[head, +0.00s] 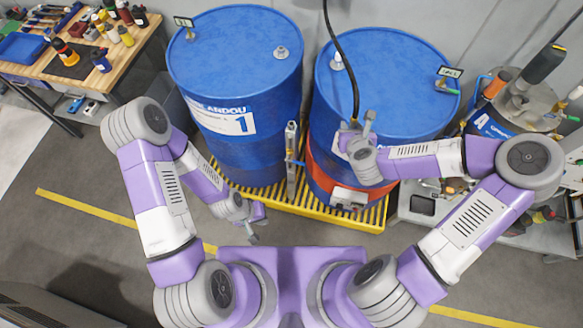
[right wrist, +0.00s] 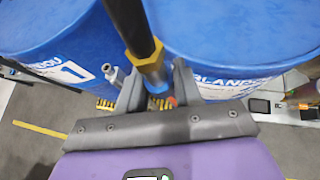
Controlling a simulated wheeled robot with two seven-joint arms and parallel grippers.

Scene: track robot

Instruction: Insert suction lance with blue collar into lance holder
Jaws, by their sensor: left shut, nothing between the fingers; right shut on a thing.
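The suction lance shows in the right wrist view as a black tube (right wrist: 133,25) with a brass-coloured band and a blue collar (right wrist: 155,77) below it. My right gripper (head: 356,122) is shut on it, in front of the right drum. In the head view a black hose (head: 347,60) runs down into this gripper; the lance's lower end is hidden. A slim upright metal piece (head: 291,150), which looks like the lance holder, stands between the drums, left of the right gripper. My left gripper (head: 254,235) is shut and empty, low and in front of the left drum.
Two blue drums, left (head: 235,50) and right (head: 395,75), stand on a yellow grated pallet (head: 345,219). A workbench with bottles (head: 140,40) is at the upper left. A grey container with a lance (head: 525,105) and a cart are at the right.

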